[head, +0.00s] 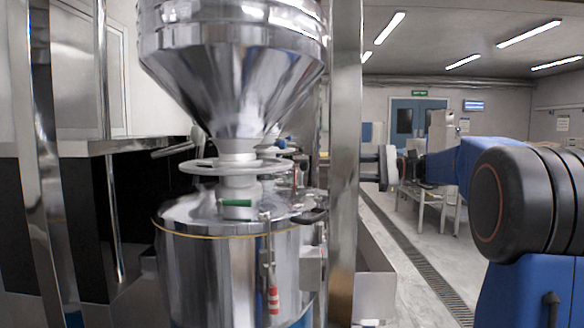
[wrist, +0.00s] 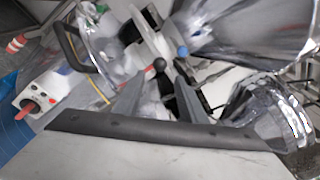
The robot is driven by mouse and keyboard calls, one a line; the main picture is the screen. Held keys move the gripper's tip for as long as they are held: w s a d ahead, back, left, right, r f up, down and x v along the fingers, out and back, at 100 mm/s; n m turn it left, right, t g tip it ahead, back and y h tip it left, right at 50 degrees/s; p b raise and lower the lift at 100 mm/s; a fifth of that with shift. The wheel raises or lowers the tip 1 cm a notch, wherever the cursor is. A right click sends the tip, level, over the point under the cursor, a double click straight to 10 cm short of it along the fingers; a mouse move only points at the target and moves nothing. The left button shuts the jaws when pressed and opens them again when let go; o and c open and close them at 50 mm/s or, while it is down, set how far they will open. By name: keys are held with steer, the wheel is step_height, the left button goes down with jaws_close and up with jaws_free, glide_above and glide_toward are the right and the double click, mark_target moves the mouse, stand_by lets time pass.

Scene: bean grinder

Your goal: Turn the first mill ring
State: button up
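The nearest mill has a pale grey ring (head: 190,167) around its neck, lying level between the steel cone hopper (head: 235,90) and the round steel drum (head: 215,265). A second, similar ring is partly visible behind it. My gripper (head: 368,168) is to the right of the mill, past the steel post, pointing left. It is apart from the ring. In the wrist view my gripper (wrist: 160,95) has its two dark fingers spread with no object clearly held between them. Shiny mill parts and a dark ball knob (wrist: 159,64) show beyond the fingers; I cannot tell which ring appears there.
An upright steel post (head: 345,150) stands between the mill and my gripper. A green handle (head: 236,203) and a black handle (head: 310,216) are on the drum's top. A control box with a red button (wrist: 40,100) is at the wrist view's left.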

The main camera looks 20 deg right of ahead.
mark_target(295, 166)
steer(key=x, duration=1.4)
steer(key=shift+w+a, duration=0.1)
steer(key=shift+f, duration=0.1)
jaws_close()
